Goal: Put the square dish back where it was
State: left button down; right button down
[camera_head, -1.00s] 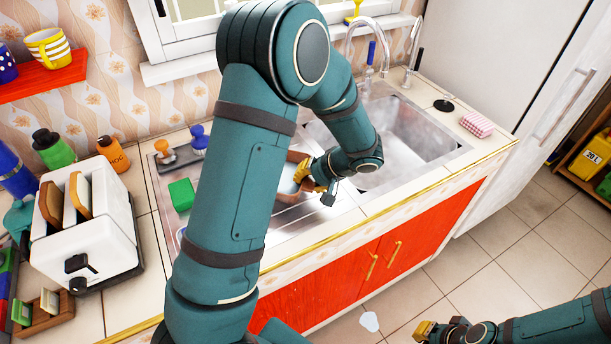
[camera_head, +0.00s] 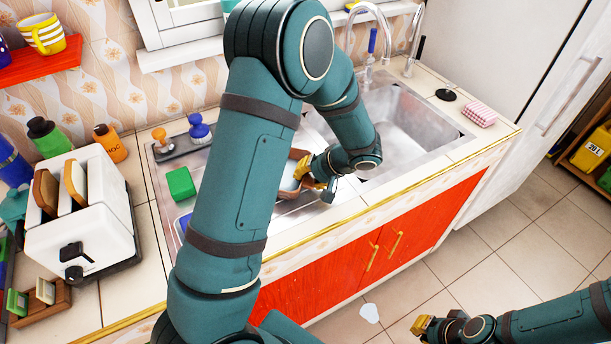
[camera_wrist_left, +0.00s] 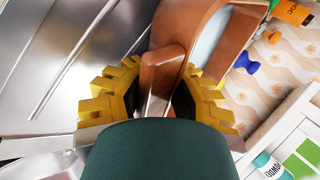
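The square dish (camera_head: 291,177) is brown with a pale inside. In the head view it is at the sink's drainboard, mostly hidden behind my left arm. The left wrist view shows its brown body (camera_wrist_left: 190,30) and a brown handle (camera_wrist_left: 162,72). My left gripper (camera_head: 318,174), with yellow fingers, is at the dish. In the wrist view its fingers (camera_wrist_left: 160,102) stand on both sides of the handle; whether they press on it is unclear. My right gripper (camera_head: 424,328) is low over the floor at the lower right, away from the dish; its opening cannot be made out.
The metal sink basin (camera_head: 412,125) and tap (camera_head: 366,30) lie right of the dish. A green sponge (camera_head: 181,184) and blue-knobbed brush (camera_head: 199,128) are to the left. A white toaster (camera_head: 85,220) stands farther left. A pink checked cloth (camera_head: 479,113) lies at the right.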

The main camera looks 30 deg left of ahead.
pick_arm(q)
jog(key=shift+f+b, duration=0.4)
jog(key=shift+b, duration=0.05)
jog(key=c, duration=0.9)
grip_release()
jog(key=shift+s, duration=0.1)
jog(key=shift+d+f, duration=0.1)
jog(key=shift+d, duration=0.05)
jog(key=shift+a+v, duration=0.2)
jog(key=shift+v, duration=3.8)
